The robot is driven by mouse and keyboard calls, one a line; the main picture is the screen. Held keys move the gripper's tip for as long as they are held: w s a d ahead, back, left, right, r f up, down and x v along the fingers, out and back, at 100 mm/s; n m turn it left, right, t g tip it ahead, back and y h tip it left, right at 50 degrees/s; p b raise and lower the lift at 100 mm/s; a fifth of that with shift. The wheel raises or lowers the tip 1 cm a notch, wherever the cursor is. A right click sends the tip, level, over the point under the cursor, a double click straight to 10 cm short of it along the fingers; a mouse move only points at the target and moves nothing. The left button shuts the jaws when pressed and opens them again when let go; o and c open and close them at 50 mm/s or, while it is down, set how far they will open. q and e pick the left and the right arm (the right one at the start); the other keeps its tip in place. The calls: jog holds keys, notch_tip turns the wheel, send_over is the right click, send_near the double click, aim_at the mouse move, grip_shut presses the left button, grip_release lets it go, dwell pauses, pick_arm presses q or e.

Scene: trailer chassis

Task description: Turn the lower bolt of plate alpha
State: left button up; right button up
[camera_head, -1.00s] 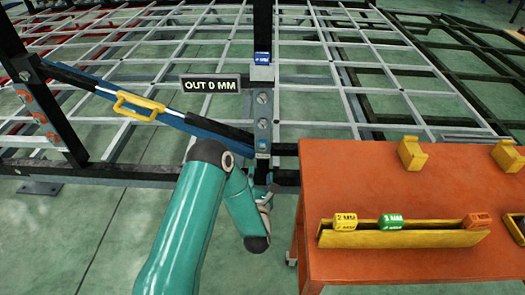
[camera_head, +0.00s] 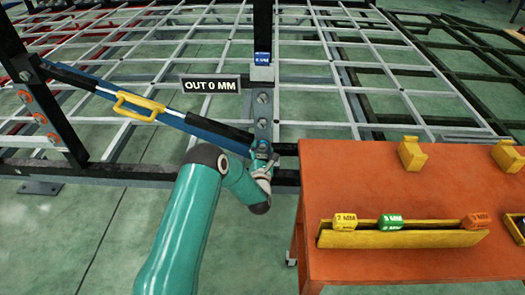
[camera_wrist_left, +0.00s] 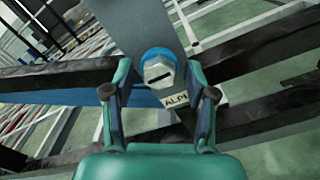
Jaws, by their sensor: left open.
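Plate alpha (camera_head: 263,108) is a grey upright strip on the dark post, with two bolt heads showing on it in the head view. In the left wrist view, a grey bolt head (camera_wrist_left: 158,76) with a dark slot and a blue ring sits just above a label (camera_wrist_left: 177,100) that is partly covered and starts "ALP". My left gripper (camera_head: 262,160) is at the plate's lower end and hides that part in the head view. In the wrist view its open fingers (camera_wrist_left: 158,68) stand on either side of the bolt head; I cannot tell whether they touch it.
A sign (camera_head: 210,84) reads "OUT 0 MM". A blue diagonal bar with a yellow handle (camera_head: 139,106) runs to the post from the left. An orange table (camera_head: 400,195) stands at right with a yellow rack (camera_head: 400,239) of coloured blocks. The floor at lower left is clear.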

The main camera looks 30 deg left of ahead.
pick_arm(q)
grip_shut()
